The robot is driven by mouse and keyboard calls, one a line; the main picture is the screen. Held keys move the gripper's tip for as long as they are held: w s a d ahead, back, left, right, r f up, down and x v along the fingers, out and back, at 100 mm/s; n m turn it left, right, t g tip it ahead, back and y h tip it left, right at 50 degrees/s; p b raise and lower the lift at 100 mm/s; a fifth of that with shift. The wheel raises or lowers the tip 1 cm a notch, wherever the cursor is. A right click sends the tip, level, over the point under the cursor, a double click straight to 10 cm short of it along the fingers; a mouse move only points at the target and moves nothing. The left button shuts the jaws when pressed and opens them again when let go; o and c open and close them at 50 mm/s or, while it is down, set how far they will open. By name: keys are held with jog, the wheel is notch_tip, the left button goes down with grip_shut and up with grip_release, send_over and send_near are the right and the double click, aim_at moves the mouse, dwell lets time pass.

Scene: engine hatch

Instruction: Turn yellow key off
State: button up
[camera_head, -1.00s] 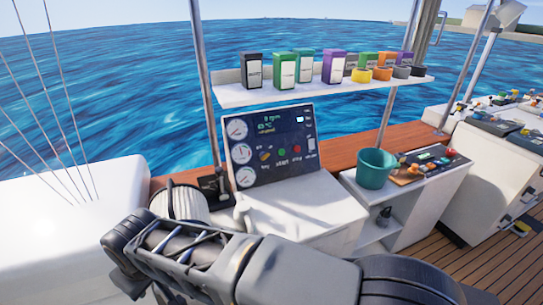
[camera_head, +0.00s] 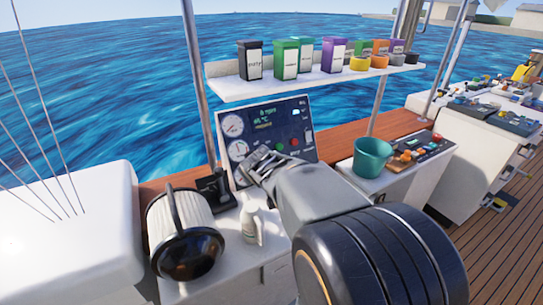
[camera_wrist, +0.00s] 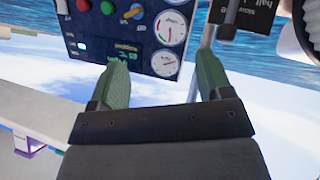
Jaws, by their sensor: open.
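The yellow key (camera_wrist: 133,12) is on the dark instrument panel (camera_head: 285,118) and shows near the top of the upside-down wrist view. My gripper (camera_head: 262,163) covers its place in the head view. In the wrist view my gripper (camera_wrist: 161,70) is open, with its two green fingers apart and nothing between them. The key lies ahead of the fingertips, apart from them. Red and green buttons (camera_wrist: 108,8) sit beside the key, and round gauges (camera_wrist: 168,27) are on its other side. I cannot tell the key's exact turn.
A shelf (camera_head: 310,82) with several coloured boxes is above the panel. A black lever (camera_head: 212,183), a white bottle (camera_head: 250,224) and a white cylinder with a dark end (camera_head: 185,215) stand left of my arm. A green bucket (camera_head: 372,157) is at the right.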

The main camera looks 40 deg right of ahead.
jog(key=w+d+f+n+t+y+b, duration=0.1)
jog(key=w+d+f+n+t+y, duration=0.2)
jog(key=d, duration=0.4)
jog(key=w+d+f+n+t+b, duration=0.2)
jog(key=w+d+f, duration=0.2)
jog(key=d, duration=0.4)
jog(key=x, duration=0.8)
jog(key=a+x, duration=0.1)
jog(key=x, duration=0.4)
jog(key=shift+w, duration=0.2)
jog(key=shift+c, duration=0.3)
